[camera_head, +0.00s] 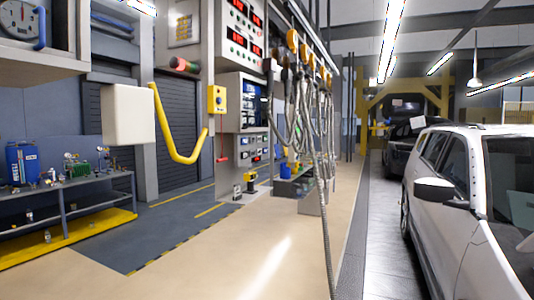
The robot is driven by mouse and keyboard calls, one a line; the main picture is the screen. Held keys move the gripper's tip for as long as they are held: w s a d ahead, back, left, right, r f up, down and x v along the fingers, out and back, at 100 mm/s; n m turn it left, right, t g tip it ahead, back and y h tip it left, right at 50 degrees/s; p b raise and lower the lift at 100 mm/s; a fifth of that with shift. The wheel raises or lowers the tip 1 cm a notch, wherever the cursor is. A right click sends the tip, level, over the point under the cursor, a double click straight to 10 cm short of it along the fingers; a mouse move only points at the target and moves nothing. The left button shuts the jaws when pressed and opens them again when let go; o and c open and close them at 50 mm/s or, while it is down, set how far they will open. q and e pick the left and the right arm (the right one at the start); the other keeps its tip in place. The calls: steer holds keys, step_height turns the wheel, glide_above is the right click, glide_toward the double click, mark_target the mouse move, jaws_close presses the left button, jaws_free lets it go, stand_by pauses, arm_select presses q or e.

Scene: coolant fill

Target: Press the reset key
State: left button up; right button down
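No key that I can make out as the reset key shows; the buttons are too small to read. A tall control panel (241,27) with red number displays and rows of small buttons is at the upper middle. Below it is another cabinet (228,104) with a screen and more small controls. A yellow box (217,99) with a dark round knob is mounted at the left edge of this cabinet. Neither of my grippers is in view.
Hoses (303,110) hang from an overhead rail in front of the panels, one reaching the floor. A white car (465,205) stands at the right. A workbench (72,187) with a blue canister (22,162) is at the left. The beige floor (215,250) in the foreground is clear.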

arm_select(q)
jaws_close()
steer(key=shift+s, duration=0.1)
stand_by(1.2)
